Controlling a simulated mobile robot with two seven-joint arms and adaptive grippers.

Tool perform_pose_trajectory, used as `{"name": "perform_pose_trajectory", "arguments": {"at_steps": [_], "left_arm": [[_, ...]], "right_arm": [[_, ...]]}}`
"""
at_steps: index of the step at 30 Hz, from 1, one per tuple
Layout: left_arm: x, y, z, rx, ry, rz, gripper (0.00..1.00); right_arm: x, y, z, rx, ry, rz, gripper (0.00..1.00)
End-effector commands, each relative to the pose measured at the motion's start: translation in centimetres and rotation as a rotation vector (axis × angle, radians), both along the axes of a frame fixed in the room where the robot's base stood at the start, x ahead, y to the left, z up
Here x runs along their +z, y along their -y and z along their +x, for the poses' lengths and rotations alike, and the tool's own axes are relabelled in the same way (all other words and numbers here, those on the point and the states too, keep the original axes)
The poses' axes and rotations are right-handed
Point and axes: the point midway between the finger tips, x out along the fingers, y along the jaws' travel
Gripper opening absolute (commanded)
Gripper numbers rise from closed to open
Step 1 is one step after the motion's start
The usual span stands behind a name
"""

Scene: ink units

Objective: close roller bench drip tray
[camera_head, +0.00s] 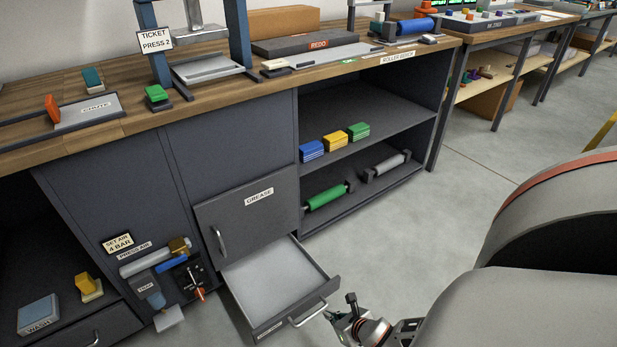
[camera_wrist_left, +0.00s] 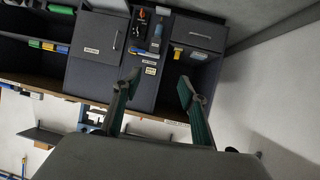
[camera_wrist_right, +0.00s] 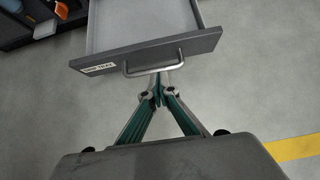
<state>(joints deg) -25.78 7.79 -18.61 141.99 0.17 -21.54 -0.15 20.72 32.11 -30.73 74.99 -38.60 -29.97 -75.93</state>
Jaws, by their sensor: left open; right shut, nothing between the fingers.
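The drip tray (camera_head: 272,279) is a shallow grey drawer pulled out of the bench's lower front, below a shut door labelled GREASE (camera_head: 250,215). Its front carries a label and a bar handle (camera_head: 308,314). In the right wrist view the tray front (camera_wrist_right: 140,56) and handle (camera_wrist_right: 155,68) lie just ahead of my right gripper (camera_wrist_right: 158,88). That gripper is shut and empty, its tips at or very near the handle; contact is unclear. In the head view my right gripper (camera_head: 340,312) is beside the handle's right end. My left gripper (camera_wrist_left: 160,88) is open and empty, facing the bench.
Left of the tray are a press air valve unit (camera_head: 160,262) and a foot-level block. Open shelves (camera_head: 365,165) with coloured blocks and rollers stand to the right. The bench top (camera_head: 110,80) holds presses and trays. The floor (camera_head: 430,220) right of the tray is clear.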

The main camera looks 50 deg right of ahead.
Motion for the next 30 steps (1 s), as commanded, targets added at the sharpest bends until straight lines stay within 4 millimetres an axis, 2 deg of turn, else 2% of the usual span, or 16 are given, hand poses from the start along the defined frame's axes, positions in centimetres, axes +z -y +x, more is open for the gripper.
{"name": "perform_pose_trajectory", "arguments": {"at_steps": [1,4,10,15,18,30], "left_arm": [[-0.7,0.3,-0.3,0.004,-0.015,-0.018,0.42],[-0.2,1.4,-0.1,0.023,-0.012,-0.096,0.42],[-0.8,3.8,-1.1,0.075,-0.059,-0.273,0.42],[-0.5,4.3,-1.0,0.087,-0.060,-0.319,0.42],[-0.4,4.5,-1.1,0.094,-0.063,-0.337,0.42],[-0.4,4.6,-1.1,0.098,-0.064,-0.350,0.42]], "right_arm": [[-1.7,0.1,-0.2,-0.001,-0.015,0.000,0.00],[-3.1,0.4,0.9,-0.001,-0.017,0.001,0.00],[-5.4,0.9,3.3,-0.001,-0.015,0.002,0.00],[-4.7,1.5,6.4,-0.001,-0.003,0.001,0.00],[-4.6,1.7,7.2,-0.001,-0.003,0.002,0.00],[-4.5,1.9,8.0,-0.001,-0.003,0.002,0.00]]}}
